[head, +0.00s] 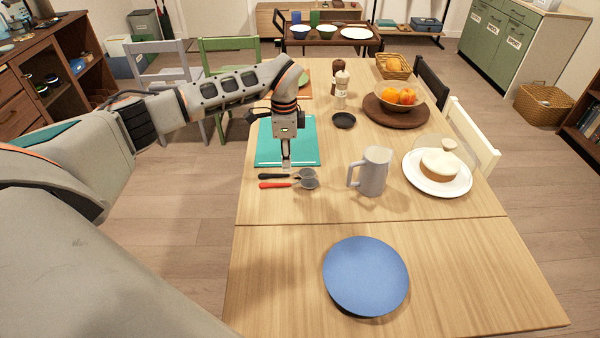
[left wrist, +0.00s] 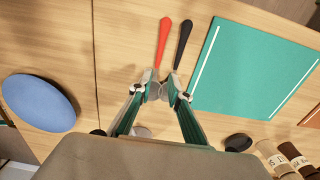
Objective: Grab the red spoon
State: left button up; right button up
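The red spoon, with a red handle (head: 272,185) and grey bowl, lies on the wooden table beside a black-handled spoon (head: 274,176). Their bowls lie side by side at the right end in the head view. In the left wrist view the red handle (left wrist: 163,42) and black handle (left wrist: 183,42) point up, and the bowls are partly covered by the fingers. My left gripper (head: 287,166) points down over the spoons. In the left wrist view its fingertips (left wrist: 161,78) are apart, with a gap between them and nothing clearly held. My right gripper is not in view.
A teal placemat (head: 265,150) lies just behind the spoons. A grey pitcher (head: 374,172) stands right of them, with a cake plate (head: 420,181) further right. A blue plate (head: 366,275) lies nearer. A small black dish (head: 344,120) is behind. The table's front left is clear.

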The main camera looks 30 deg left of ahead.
aim_at(287, 183)
pick_arm(q)
jog(key=shift+f, duration=0.45)
jog(key=shift+s+f, duration=0.25)
jog(key=shift+f, duration=0.75)
notch_tip(287, 183, down, 5)
jog(key=shift+r, duration=0.1)
grip_shut()
